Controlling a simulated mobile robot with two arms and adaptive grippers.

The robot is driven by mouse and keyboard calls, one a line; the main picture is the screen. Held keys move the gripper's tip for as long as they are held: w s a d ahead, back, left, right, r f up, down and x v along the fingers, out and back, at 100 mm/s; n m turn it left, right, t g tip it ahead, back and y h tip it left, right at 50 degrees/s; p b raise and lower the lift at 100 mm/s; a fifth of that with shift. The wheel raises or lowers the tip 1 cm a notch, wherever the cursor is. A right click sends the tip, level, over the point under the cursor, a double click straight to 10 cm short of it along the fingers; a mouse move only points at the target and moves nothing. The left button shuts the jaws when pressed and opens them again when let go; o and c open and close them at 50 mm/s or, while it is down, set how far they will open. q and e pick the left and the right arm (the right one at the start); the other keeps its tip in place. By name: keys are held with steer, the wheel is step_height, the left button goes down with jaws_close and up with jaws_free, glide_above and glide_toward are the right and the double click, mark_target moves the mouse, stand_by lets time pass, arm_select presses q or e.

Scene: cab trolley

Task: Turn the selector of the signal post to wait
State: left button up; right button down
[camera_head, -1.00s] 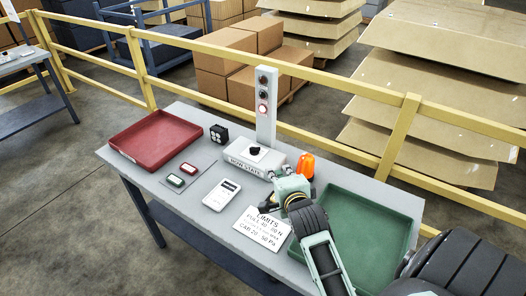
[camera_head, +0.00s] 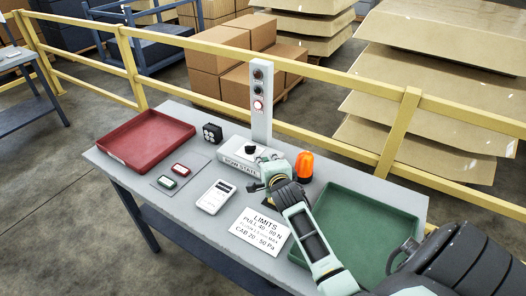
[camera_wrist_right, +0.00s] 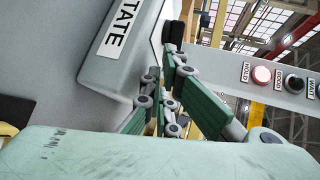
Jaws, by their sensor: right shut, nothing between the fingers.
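The signal post (camera_head: 261,90) stands upright at the table's back edge, with a stack of round lamps. The lowest lamp is lit, and in the right wrist view the lit red lamp (camera_wrist_right: 261,74) is beside the HOLD label. A WAIT label (camera_wrist_right: 311,88) shows at the right edge. The black selector knob (camera_head: 251,150) sits on the post's grey base (camera_head: 238,161); it also shows in the right wrist view (camera_wrist_right: 173,35). My right gripper (camera_head: 264,161) is shut and empty, just right of the knob. I cannot tell whether they touch. My left gripper is out of view.
An orange beacon (camera_head: 305,165) stands close beside my right gripper. A green tray (camera_head: 400,213) lies right, a red tray (camera_head: 125,160) left. A small black block (camera_head: 212,133), a handheld device (camera_head: 215,197) and a limits card (camera_head: 262,231) are on the table. A yellow railing (camera_head: 200,82) runs behind.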

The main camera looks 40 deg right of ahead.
mark_target(264, 155)
steer(key=shift+w+d+p, duration=0.15)
steer(key=shift+w+d, duration=0.1)
steer(key=shift+w, duration=0.35)
steer(key=shift+w+d+p, duration=0.15)
steer(key=shift+w+d, duration=0.1)
steer(key=shift+w, duration=0.35)
steer(key=shift+w+d, duration=0.2)
steer(key=shift+w, duration=0.5)
steer(key=shift+d, duration=0.1)
steer(key=shift+d+r+n+p, duration=0.1)
steer(key=shift+n+p, duration=0.2)
steer(key=shift+p, duration=0.1)
steer(key=shift+t+y, duration=0.3)
steer(key=shift+y, duration=0.1)
steer(key=shift+w+d+n+y+p, duration=0.2)
steer(key=shift+d+n+y+p, duration=0.1)
steer(key=shift+n+y+p, duration=0.2)
